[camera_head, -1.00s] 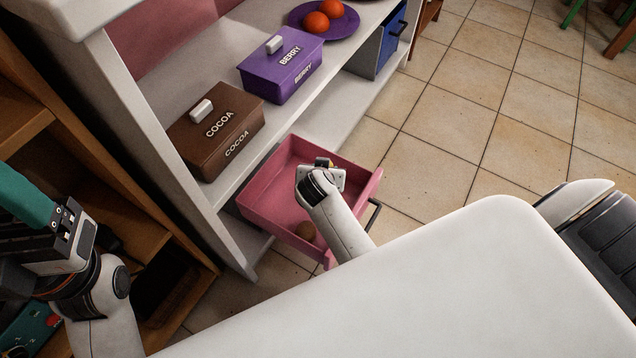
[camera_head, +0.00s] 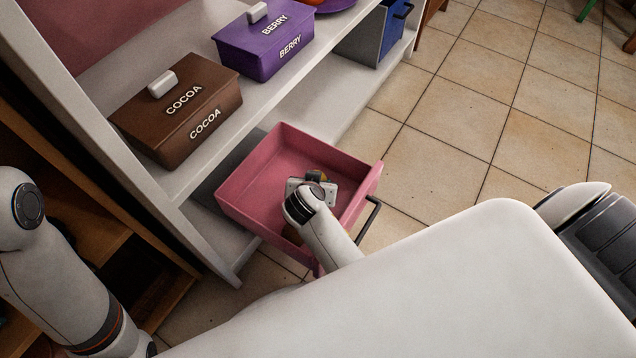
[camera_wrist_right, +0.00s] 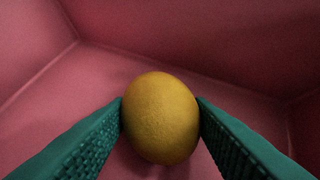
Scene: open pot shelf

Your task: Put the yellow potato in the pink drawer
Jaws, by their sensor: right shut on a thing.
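The pink drawer (camera_head: 240,187) is pulled open below the shelf. My right gripper (camera_head: 318,182) is inside it, pointing down, and its fingers are mostly hidden by the wrist. In the right wrist view, the gripper's two green fingers (camera_wrist_right: 160,112) are shut on the yellow potato (camera_wrist_right: 160,120), one on each side. Pink drawer walls (camera_wrist_right: 40,40) surround it. I cannot tell whether the potato touches the drawer floor. My left gripper is out of the picture; only its arm shows at the left.
A brown COCOA box (camera_head: 180,112) and a purple BERRY box (camera_head: 265,45) stand on the shelf above. A blue drawer (camera_head: 394,35) is farther back. Tiled floor is clear at right.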

